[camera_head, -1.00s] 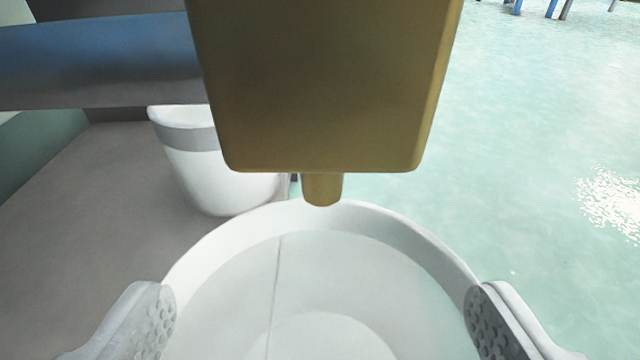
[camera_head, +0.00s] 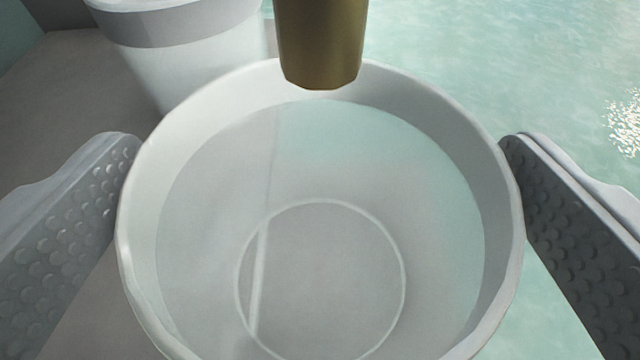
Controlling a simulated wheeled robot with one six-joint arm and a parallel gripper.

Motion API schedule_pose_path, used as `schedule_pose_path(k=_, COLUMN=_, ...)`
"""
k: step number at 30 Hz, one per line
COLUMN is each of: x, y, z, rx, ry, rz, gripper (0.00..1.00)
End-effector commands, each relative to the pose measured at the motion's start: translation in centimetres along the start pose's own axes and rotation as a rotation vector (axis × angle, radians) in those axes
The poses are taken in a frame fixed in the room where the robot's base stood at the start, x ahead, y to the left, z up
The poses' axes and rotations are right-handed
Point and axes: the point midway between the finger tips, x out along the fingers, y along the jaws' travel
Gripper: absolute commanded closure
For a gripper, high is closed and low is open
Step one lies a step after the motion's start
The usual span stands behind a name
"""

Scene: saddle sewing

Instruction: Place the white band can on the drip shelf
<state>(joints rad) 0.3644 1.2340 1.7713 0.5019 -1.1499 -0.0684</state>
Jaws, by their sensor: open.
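A wide, round, pale can (camera_head: 320,280) with a white rim fills the lower middle of the view, seen from above into its hollow inside. I cannot see its outer side, so I cannot tell whether it has a white band. My gripper (camera_head: 320,165) is open, with one dimpled grey finger on each side of this can. Both fingers are close to its rim; I cannot tell whether they touch it. A second white can (camera_head: 175,65) with a grey band below its rim stands behind to the left. I cannot make out the drip shelf for certain.
A brass-coloured spout (camera_head: 320,45) hangs over the far rim of the near can, close in front of me. A grey-brown surface (camera_head: 60,110) lies to the left. Bright pale turquoise water (camera_head: 560,90) lies to the right.

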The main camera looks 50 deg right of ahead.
Motion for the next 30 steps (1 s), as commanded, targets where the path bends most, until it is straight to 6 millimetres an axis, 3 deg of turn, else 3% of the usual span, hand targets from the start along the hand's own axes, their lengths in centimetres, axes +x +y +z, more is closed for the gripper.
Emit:
schedule_pose_path(k=11, x=-0.8, y=0.0, z=-0.2, rx=-0.001, ry=-0.001, rz=0.000, gripper=0.00)
schedule_pose_path(k=24, x=-8.8, y=-0.1, z=-0.2, rx=-0.002, ry=-0.001, rz=-0.001, gripper=0.00)
schedule_pose_path(k=30, x=-11.2, y=0.0, z=-0.2, rx=0.000, ry=-0.001, rz=0.000, gripper=0.00)
